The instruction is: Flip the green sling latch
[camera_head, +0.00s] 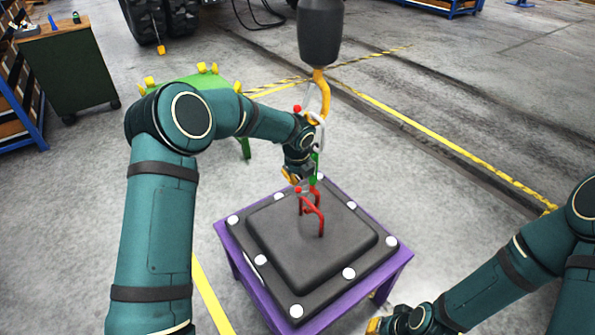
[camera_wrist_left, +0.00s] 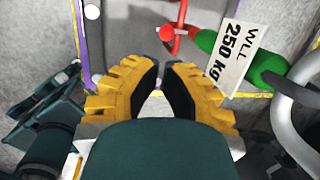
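The green sling (camera_head: 316,168) hangs between the yellow crane hook (camera_head: 322,92) with its grey ring and the red handle (camera_head: 313,208) on the dark casting (camera_head: 312,246). A red knob (camera_head: 297,108) shows near the ring and another beside the handle. In the left wrist view the green sling (camera_wrist_left: 268,62) carries a white "WLL 250 kg" tag (camera_wrist_left: 232,52), with a red-knobbed bar (camera_wrist_left: 167,33) beside it. My left gripper (camera_wrist_left: 162,66) has its tips nearly together, empty, left of the sling. My right gripper (camera_head: 374,326) is mostly cut off. I cannot clearly make out the latch.
The casting, with white round spots, rests on a purple stand (camera_head: 385,272). A green stand (camera_head: 205,88) with yellow knobs is behind my left arm. A dark green cabinet (camera_head: 75,68) stands at back left. The floor to the right is clear.

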